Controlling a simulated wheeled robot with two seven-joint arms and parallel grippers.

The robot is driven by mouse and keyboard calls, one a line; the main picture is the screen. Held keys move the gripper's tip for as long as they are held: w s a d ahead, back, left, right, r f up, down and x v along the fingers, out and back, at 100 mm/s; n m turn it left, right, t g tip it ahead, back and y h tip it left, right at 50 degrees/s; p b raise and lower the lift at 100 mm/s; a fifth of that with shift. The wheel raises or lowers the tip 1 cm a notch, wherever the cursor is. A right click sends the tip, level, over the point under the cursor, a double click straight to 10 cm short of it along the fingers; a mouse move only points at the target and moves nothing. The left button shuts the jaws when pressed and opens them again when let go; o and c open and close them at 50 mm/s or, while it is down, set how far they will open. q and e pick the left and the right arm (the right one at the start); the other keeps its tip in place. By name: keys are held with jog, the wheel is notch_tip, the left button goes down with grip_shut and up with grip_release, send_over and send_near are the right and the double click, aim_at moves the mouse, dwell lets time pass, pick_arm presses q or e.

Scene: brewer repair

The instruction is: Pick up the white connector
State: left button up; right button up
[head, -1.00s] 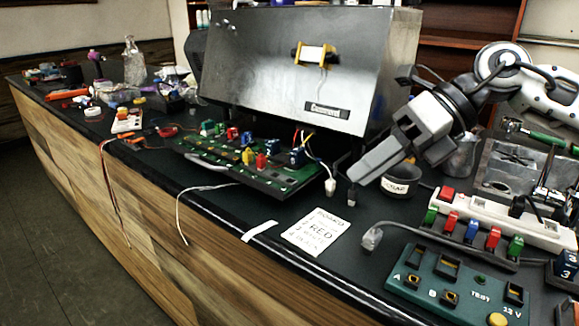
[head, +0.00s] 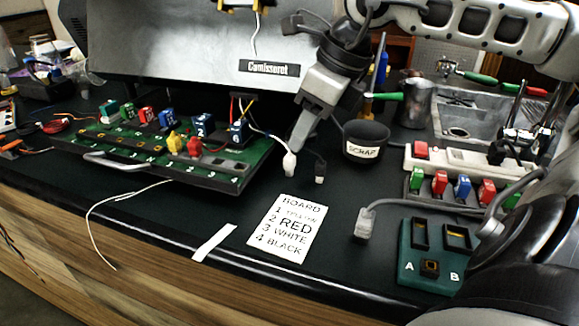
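The white connector (head: 290,165) hangs on a thin white wire at the right end of the green board (head: 225,182), just above the black counter. My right gripper (head: 297,145) reaches down from the upper right, with its fingertips right at the top of the white connector. The fingers overlap in this view, so I cannot tell whether they are open or closed around it. A black connector (head: 320,172) lies just right of the white one. My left gripper is not in view.
A black scrap cup (head: 366,141) stands close right of the gripper. A grey cable plug (head: 364,223) and a green test board (head: 418,270) are further right. A printed card (head: 288,228) and white strip (head: 214,242) lie in front. The metal brewer housing (head: 180,55) stands behind.

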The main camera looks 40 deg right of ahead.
aim_at(292, 156)
jog(key=x, duration=0.4)
jog(key=shift+s+a+f, duration=0.1)
jog(key=shift+s+a, duration=0.1)
jog(key=shift+w+a+f, duration=0.15)
jog(key=shift+w+f, duration=0.15)
jog(key=shift+f, duration=0.35)
grip_shut()
